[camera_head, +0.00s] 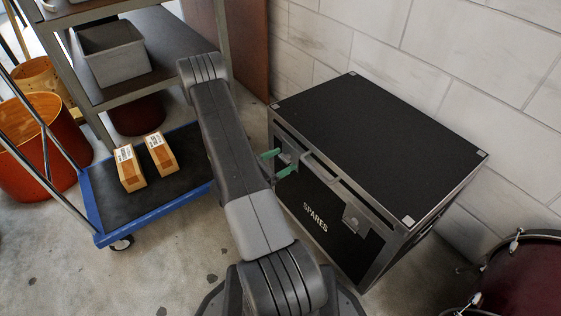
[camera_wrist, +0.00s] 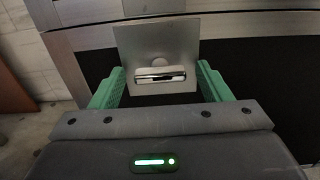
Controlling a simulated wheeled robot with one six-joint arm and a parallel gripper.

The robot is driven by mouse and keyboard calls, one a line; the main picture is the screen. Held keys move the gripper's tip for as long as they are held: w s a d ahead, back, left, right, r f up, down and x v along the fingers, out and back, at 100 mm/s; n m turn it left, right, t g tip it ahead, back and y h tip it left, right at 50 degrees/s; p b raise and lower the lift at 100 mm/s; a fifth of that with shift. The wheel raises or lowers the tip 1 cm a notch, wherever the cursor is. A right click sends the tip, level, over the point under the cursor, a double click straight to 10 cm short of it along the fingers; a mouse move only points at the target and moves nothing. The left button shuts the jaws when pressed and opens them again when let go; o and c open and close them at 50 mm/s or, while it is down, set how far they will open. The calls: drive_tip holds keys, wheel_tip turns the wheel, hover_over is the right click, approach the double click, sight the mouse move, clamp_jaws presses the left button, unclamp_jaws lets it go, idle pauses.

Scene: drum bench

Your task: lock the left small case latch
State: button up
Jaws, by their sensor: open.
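The black case (camera_head: 380,125) with metal edges and the word SPARES on its front stands on the floor against the wall. Its left latch (camera_head: 285,157) is partly hidden behind my gripper in the head view. The left latch (camera_wrist: 160,74) shows in the wrist view as a square metal plate with a horizontal bar-shaped handle. The right latch (camera_head: 356,219) is on the same front face. My gripper (camera_head: 279,163) has green fingers and is open. In the wrist view its fingers (camera_wrist: 158,85) stand on either side of the latch handle, apart from it.
A blue cart (camera_head: 96,222) with two cardboard boxes (camera_head: 145,162) stands at the left. A shelf with a grey bin (camera_head: 114,54) is behind it. A dark red drum (camera_head: 520,280) stands at the lower right. A block wall (camera_head: 450,50) is behind the case.

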drive_tip(key=c, duration=1)
drive_tip(key=shift+n, duration=0.4)
drive_tip(key=n+p, duration=0.1)
drive_tip(key=n, duration=0.2)
drive_tip(key=shift+r+p, duration=0.1)
drive_tip(key=shift+p, duration=0.25)
drive_tip(key=n+p, duration=0.2)
drive_tip(key=n, duration=0.3)
drive_tip(key=shift+n, duration=0.3)
drive_tip(key=n+p, duration=0.1)
drive_tip(key=n, duration=0.3)
drive_tip(key=shift+n+p, duration=0.7)
drive_tip(key=shift+n, duration=1.4)
